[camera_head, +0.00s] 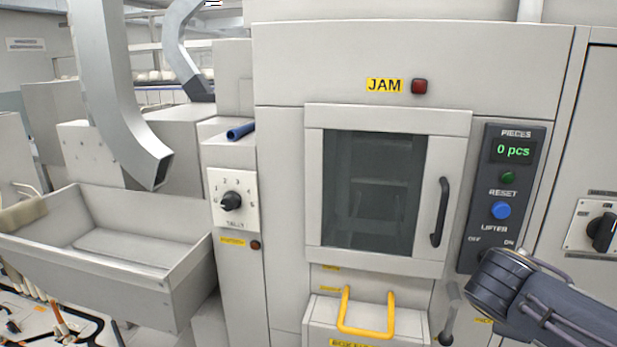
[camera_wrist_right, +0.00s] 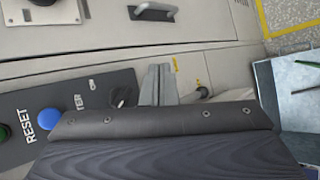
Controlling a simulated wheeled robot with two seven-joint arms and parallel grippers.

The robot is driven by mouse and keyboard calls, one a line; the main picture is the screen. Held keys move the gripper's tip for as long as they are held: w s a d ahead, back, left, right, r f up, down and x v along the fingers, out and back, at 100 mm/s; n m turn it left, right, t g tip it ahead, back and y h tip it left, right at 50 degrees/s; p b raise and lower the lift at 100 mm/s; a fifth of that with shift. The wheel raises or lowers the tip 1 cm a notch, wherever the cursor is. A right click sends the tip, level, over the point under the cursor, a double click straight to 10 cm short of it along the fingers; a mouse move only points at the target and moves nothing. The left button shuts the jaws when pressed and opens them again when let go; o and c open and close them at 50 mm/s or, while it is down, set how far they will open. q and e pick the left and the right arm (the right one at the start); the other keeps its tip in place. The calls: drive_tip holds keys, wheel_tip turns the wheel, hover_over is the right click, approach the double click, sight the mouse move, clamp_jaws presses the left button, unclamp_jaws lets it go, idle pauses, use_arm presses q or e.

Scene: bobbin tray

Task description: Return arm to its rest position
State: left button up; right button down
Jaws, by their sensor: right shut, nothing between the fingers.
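My right arm (camera_head: 540,295) comes in from the lower right in the head view. Its dark end covers part of the lifter area at the bottom of the control panel (camera_head: 496,222). In the right wrist view, the grey fingers of my right gripper (camera_wrist_right: 158,84) are together with nothing between them. They show beside the dark lifter switch (camera_wrist_right: 124,97); I cannot tell whether they touch anything. My left gripper is out of view.
The panel has a blue reset button (camera_head: 501,210), a green button (camera_head: 507,178) and a display reading 0 pcs. Left of it is a closed windowed door (camera_head: 314,185) with a black handle (camera_head: 440,212). Below is a yellow handle (camera_head: 366,333). A grey metal bin (camera_head: 100,285) stands left.

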drive_tip(key=s+a+f+m+y, duration=0.5)
drive_tip(key=s+a+f+y, duration=0.1)
drive_tip(key=s+a, duration=0.2)
drive_tip(key=s+a+f+m+y, duration=0.6)
drive_tip(key=s+a+f, duration=0.1)
drive_tip(key=a, duration=0.3)
drive_tip(key=shift+s+t+y, duration=0.3)
drive_tip(key=shift+s, duration=0.3)
